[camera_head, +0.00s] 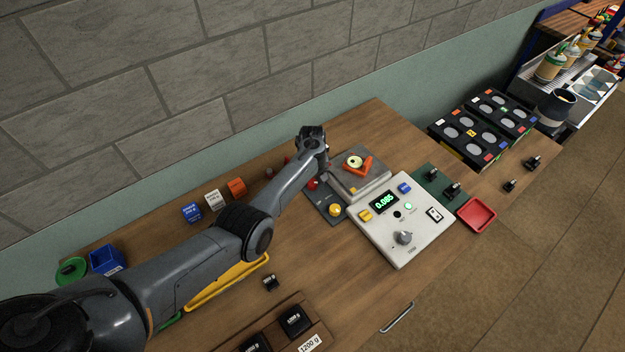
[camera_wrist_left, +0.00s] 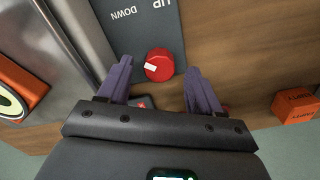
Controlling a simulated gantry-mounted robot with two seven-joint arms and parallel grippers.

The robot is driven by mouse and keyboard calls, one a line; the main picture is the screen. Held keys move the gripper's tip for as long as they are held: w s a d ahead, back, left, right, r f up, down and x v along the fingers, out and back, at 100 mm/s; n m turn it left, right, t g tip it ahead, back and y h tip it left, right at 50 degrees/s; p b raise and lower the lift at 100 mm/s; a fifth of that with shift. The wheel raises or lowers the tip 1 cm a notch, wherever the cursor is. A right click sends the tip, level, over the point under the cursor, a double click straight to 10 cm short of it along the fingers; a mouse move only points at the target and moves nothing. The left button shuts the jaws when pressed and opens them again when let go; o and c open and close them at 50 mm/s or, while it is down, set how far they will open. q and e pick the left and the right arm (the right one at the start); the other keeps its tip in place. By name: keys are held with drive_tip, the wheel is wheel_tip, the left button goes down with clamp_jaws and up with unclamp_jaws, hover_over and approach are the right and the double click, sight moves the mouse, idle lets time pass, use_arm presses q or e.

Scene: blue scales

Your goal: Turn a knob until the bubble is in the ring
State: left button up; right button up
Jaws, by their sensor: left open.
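The bubble level (camera_head: 354,161) is a small pale green-yellow disc in an orange bracket on the grey scale platform (camera_head: 345,185). The bubble is too small to place against the ring. A red knob (camera_head: 313,184) and a yellow knob (camera_head: 335,210) sit on the dark strip at the scale's left side. My left gripper (camera_head: 320,171) is at the red knob. In the left wrist view the open fingers of my left gripper (camera_wrist_left: 158,68) stand on either side of the red knob (camera_wrist_left: 158,63), with gaps visible. A white mark shows on the knob. My right gripper is out of view.
A white display console (camera_head: 418,240) reads 0.085 in front of the scale. Blue, white and orange blocks (camera_head: 237,187) stand along the wall. The scale's metal side (camera_wrist_left: 75,35) is close beside the left finger. Black weights (camera_head: 295,320) lie at the front.

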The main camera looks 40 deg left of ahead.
sight(312, 183)
use_arm(q)
wheel_tip(312, 183, up, 9)
drive_tip(key=p, duration=0.1)
drive_tip(key=shift+r, duration=0.15)
idle(0.5)
drive_tip(key=s+d+f+m, duration=0.2)
drive_tip(key=s, duration=0.3)
drive_tip(key=s+d+f+m+t+y, duration=0.1)
drive_tip(key=s+d+f+m, duration=0.1)
drive_tip(key=s, duration=0.3)
drive_tip(key=s+d+f+m, duration=0.2)
drive_tip(key=s+d+f, duration=0.1)
drive_tip(key=s, duration=0.3)
drive_tip(key=shift+d+f+t, duration=0.2)
drive_tip(key=shift+f+t, duration=0.2)
drive_tip(key=shift+f, duration=0.1)
drive_tip(key=s+d+r+m+t+h, duration=0.1)
drive_tip(key=s+d+r+m, duration=0.3)
drive_tip(key=s, duration=0.5)
drive_tip(key=s+d+r+m+t, duration=0.1)
drive_tip(key=s+d+r+m, duration=0.15)
drive_tip(key=s+d, duration=0.55)
drive_tip(key=w+a+p+v, duration=0.1)
drive_tip(key=w+p+v, duration=0.1)
drive_tip(key=p+v, duration=1.2)
drive_tip(key=shift+a+r, duration=0.3)
drive_tip(key=shift+r, duration=0.6)
